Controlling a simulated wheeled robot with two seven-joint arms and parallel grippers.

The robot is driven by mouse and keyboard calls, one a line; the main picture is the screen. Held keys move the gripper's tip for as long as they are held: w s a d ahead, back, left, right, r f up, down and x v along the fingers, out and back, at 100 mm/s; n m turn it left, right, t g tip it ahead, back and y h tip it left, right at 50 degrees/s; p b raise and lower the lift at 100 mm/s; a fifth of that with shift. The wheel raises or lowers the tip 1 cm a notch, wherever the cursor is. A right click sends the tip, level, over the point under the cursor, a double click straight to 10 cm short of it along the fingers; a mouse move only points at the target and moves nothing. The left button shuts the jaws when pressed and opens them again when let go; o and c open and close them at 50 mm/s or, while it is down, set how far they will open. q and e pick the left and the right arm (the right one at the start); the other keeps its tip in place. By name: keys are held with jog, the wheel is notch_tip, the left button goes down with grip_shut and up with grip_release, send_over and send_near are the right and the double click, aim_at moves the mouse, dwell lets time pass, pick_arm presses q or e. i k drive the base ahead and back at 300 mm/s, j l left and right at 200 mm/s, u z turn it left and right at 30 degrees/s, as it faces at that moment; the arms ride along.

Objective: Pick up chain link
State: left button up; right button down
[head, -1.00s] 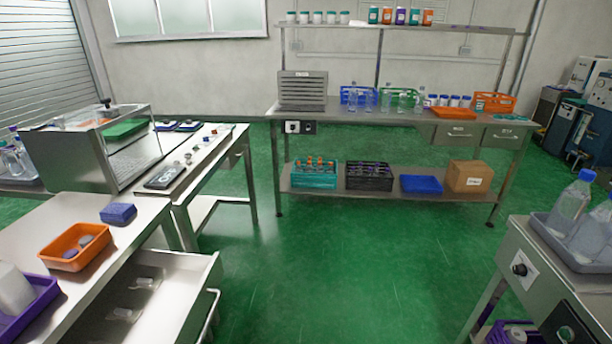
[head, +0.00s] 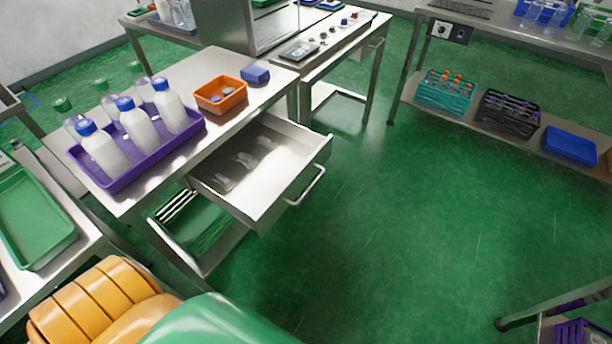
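I cannot make out a chain link in the head view. The open drawer (head: 285,188) under the left steel table holds several small clear pieces (head: 246,159), too small and pale to identify. The orange tray (head: 211,104) on that table holds small round purple-grey pieces (head: 227,92). Small knob-like items (head: 322,35) stand on the bench behind, beside a flat dark-faced device (head: 299,50). Neither of my grippers is in view.
A purple tray (head: 90,173) with several blue-capped bottles (head: 138,125) and a blue block (head: 255,75) stand on the left table. The drawer juts into the aisle. A shelf unit (head: 480,120) stands at upper right. The green floor (head: 400,230) between is clear.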

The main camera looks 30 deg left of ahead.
aim_at(250, 161)
jog(key=u, duration=1.45)
jog(key=l+u, duration=0.15)
jog(key=l, duration=0.35)
